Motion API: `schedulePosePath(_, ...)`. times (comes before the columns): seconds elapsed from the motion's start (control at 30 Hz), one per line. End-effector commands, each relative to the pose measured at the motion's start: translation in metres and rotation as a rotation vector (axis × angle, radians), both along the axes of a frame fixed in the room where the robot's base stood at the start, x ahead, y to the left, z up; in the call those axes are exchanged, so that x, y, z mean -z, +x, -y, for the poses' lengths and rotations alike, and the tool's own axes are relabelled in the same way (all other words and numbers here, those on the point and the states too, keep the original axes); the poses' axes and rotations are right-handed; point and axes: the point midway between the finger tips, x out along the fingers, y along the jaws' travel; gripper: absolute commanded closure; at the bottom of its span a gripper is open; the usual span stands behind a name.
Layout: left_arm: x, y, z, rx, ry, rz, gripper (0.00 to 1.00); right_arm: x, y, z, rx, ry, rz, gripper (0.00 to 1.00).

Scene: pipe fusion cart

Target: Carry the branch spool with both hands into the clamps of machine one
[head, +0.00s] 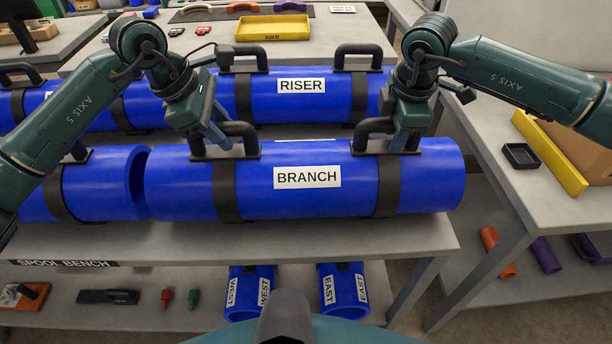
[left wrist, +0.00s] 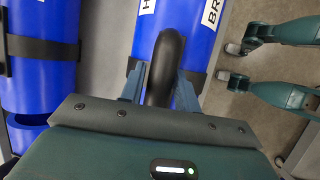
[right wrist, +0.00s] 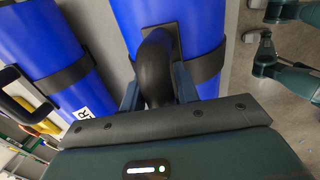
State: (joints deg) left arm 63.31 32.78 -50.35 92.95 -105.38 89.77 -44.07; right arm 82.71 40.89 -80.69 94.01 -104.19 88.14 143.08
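The branch spool (head: 335,205) is a thick blue pipe labelled BRANCH, with two dark bands and two black handles. It lies level on the spool bench (head: 300,240) in the head view. My left gripper (head: 218,140) is at its left handle (head: 238,130); the left wrist view shows the fingers against both sides of that handle (left wrist: 165,65). My right gripper (head: 400,142) is at its right handle (head: 372,128); the right wrist view shows the fingers against both sides of that handle (right wrist: 157,65). No machine clamps are recognisable in view.
The RISER spool (head: 300,105) lies just behind. Another blue pipe (head: 95,190) lies close off the branch spool's left end. WEST (head: 248,293) and EAST (head: 344,290) pieces sit on the shelf below. A side table (head: 545,215) with a yellow-edged bin (head: 548,152) stands right.

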Motion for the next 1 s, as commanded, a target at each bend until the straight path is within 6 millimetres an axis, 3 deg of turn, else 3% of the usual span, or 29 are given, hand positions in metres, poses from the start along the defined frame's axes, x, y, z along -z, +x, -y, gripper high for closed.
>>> schedulePosePath(0.37,-0.0003,0.0000,-0.0001,0.000,0.000,0.000,0.99,-0.0004,-0.0001,0.0000,0.000,0.000,0.000,1.00)
schedulePosePath(1.0,-0.0005,0.0001,-0.0003,0.000,0.000,0.001,1.00,-0.0006,0.0000,0.0001,0.000,0.000,0.000,1.00)
